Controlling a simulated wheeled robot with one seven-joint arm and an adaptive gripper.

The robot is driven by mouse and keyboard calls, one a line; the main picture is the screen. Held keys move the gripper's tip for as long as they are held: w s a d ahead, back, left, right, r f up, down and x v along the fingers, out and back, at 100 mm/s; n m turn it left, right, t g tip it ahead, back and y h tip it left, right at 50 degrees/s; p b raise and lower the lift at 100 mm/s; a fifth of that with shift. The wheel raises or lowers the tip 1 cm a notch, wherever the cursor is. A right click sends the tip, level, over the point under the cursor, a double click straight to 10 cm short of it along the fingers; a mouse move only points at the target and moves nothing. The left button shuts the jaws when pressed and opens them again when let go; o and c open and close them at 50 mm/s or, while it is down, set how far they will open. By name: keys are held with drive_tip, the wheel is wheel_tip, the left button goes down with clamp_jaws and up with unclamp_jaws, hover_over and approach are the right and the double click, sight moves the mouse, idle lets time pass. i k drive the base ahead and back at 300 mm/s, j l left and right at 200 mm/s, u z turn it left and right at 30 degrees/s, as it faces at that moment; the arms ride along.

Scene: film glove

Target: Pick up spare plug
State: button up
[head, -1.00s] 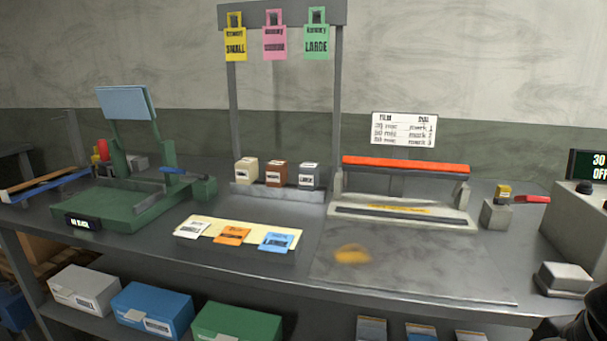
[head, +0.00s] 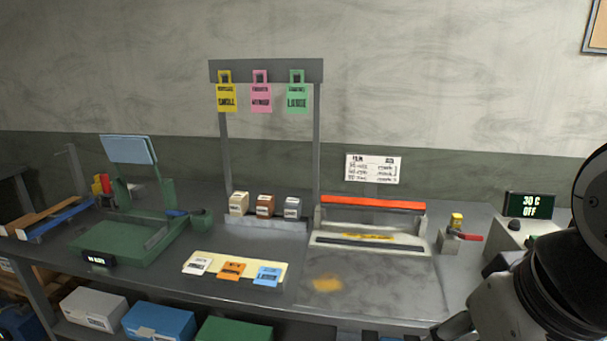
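No object in the head view can be made out for certain as the spare plug. A small grey block with a yellow top (head: 457,220) and a red lever (head: 468,237) stands right of the sealer on the bench; whether it has to do with the plug I cannot tell. My arm comes in at the lower right. A dark part at its end, probably my gripper (head: 452,327), shows at the bottom edge, in front of the bench's right part. Its fingers are mostly cut off, so its opening is hidden. Nothing is seen held.
The sealer with a red bar (head: 372,203) stands centre right. A control box with a display (head: 530,205) reading 30 C OFF is at right. Left are a green device (head: 118,240), small boxes (head: 265,206) and coloured cards (head: 232,270). The bench front (head: 385,285) is mostly clear, with an orange patch.

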sight(457, 221)
drive_tip(key=i+j+z, duration=0.2)
drive_tip(key=z, duration=0.15)
drive_tip(key=i+j+z, duration=0.7)
drive_tip(key=i, duration=0.4)
